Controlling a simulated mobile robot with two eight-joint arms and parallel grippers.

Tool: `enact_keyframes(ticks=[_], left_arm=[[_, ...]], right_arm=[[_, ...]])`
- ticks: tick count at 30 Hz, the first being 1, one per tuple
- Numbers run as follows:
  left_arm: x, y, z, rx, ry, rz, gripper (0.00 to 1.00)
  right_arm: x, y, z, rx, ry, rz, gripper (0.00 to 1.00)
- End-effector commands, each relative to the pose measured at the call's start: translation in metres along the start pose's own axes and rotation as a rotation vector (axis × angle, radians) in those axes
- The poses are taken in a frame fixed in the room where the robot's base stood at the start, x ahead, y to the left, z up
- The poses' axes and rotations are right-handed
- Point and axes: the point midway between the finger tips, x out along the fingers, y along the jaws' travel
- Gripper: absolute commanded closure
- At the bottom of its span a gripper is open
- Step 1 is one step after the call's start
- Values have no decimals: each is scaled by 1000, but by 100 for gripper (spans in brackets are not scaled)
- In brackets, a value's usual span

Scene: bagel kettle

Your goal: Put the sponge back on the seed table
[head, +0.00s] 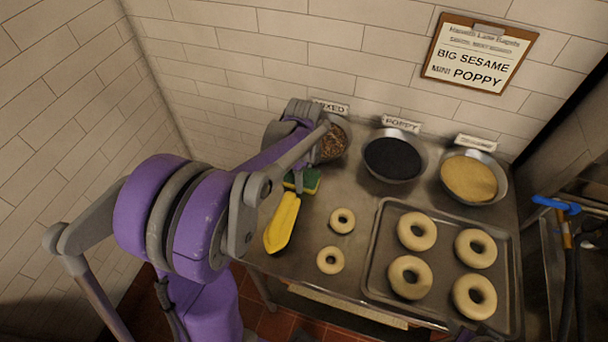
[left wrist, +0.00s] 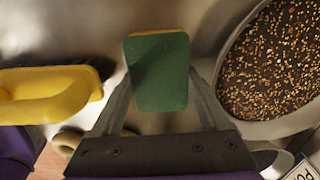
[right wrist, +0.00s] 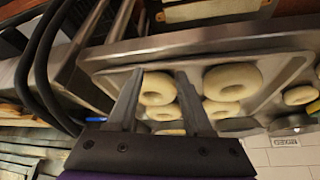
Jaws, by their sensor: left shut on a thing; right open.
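The sponge (head: 303,181), green on one face and yellow on the other, is at the left part of the steel seed table (head: 358,197), beside the yellow-handled brush. My left gripper (left wrist: 163,85) is shut on the sponge (left wrist: 160,75), with one finger on each side and the green face towards the wrist camera. In the head view my left arm hides most of that gripper. I cannot tell whether the sponge touches the table. My right gripper (right wrist: 160,72) is open and empty, with the bagel tray beyond its fingers.
The yellow brush (head: 282,222) lies close to the sponge. Bowls of mixed seeds (head: 332,145), poppy (head: 392,157) and sesame (head: 470,178) line the back. Two small bagels (head: 342,220) lie left of the tray (head: 440,250), which holds several large bagels. Walls close in behind and left.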

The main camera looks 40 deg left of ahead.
Motion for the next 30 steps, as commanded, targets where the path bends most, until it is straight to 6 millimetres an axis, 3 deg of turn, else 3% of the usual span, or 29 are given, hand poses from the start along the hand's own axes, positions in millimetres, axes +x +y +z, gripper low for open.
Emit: enact_keyframes(ticks=[8,9,11,23,30], left_arm=[[4,0,0,0,0,1,73],[4,0,0,0,0,0,17],[3,0,0,0,0,0,8],[-6,-1,0,0,0,-1,8],[-52,0,0,0,0,-1,8]], right_arm=[[3,0,3,0,-2,0,49],[3,0,3,0,-2,0,49],[2,0,2,0,-2,0,49],[-1,0,-1,0,1,0,49],[-5,0,-6,0,5,0,49]])
